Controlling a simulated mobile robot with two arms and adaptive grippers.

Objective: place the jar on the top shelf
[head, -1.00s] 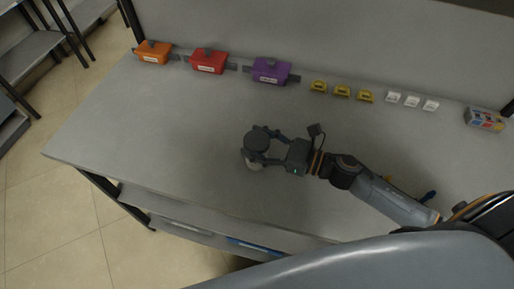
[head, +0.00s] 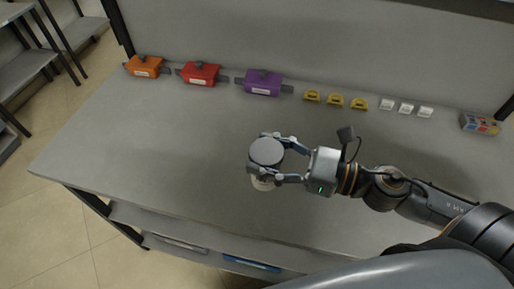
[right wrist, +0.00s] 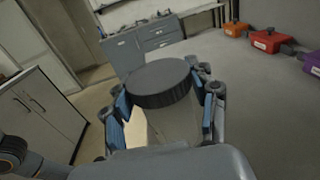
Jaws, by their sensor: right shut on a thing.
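The jar has a dark grey round lid (head: 267,151) and a pale body (head: 262,183). My right gripper (head: 277,160) is shut on the jar, with one finger on each side of it just below the lid. In the right wrist view the jar (right wrist: 160,84) stands upright between the blue-padded fingers. The jar is over the grey shelf surface (head: 170,150); I cannot tell how far it is above it. My left gripper is not in view.
Orange (head: 145,66), red (head: 199,73) and purple (head: 262,83) boxes line the back edge. Several yellow holders (head: 335,99), white holders (head: 406,107) and a colourful box (head: 480,123) continue the row rightwards. The front left surface is clear.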

